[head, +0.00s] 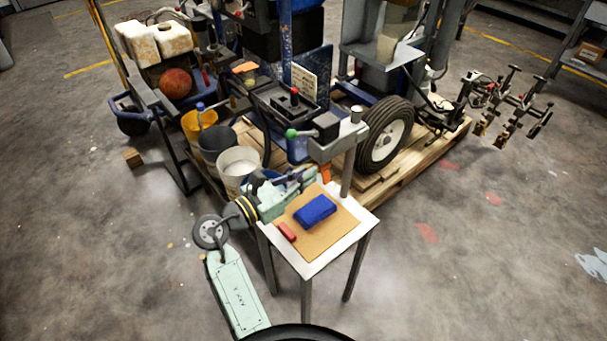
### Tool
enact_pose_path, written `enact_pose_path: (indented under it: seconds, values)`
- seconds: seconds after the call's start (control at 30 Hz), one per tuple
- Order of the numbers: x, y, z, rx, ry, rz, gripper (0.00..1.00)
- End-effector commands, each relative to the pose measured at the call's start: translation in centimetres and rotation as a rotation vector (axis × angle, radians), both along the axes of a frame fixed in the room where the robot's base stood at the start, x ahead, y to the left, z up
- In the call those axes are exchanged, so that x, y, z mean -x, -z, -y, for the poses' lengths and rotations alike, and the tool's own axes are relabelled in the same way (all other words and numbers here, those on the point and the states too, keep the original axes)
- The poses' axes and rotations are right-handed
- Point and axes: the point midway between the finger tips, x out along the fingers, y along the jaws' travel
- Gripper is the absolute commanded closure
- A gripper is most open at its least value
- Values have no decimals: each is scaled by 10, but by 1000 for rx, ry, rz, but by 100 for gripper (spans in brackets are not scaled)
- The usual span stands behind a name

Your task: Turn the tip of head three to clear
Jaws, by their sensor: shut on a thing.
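My arm comes in pale green from the bottom and bends up to the small table. My gripper (312,176) is at the table's back left edge, small and partly hidden among my arm's parts. It is shut at a small orange piece (326,172) below a grey bracket (338,145) on a post. I cannot tell whether this orange piece is the tip of head three, or which way it is turned. Several spray heads (503,132) hang on the striper's boom at the right, well apart from my gripper. Their tips are too small to read.
The table (308,268) holds a brown board (338,228), a blue block (315,210) and a red piece (287,232). Yellow, dark and white buckets (238,168) stand behind it. The striper's wheel (386,140) and pallet (452,135) are close.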

Motion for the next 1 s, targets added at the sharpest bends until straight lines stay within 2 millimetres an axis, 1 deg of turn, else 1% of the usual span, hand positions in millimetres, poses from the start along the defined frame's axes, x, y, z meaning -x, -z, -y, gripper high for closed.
enact_pose_path:
  seconds: [0.2, 0.63, 0.67, 1.0]
  values:
    - [0, -3, 0, 19, 0, -27, 100]
    - [0, -3, 0, 66, -1, -91, 100]
    - [0, -2, 0, 80, -1, -110, 100]
    - [0, 0, 0, 399, 0, -548, 100]
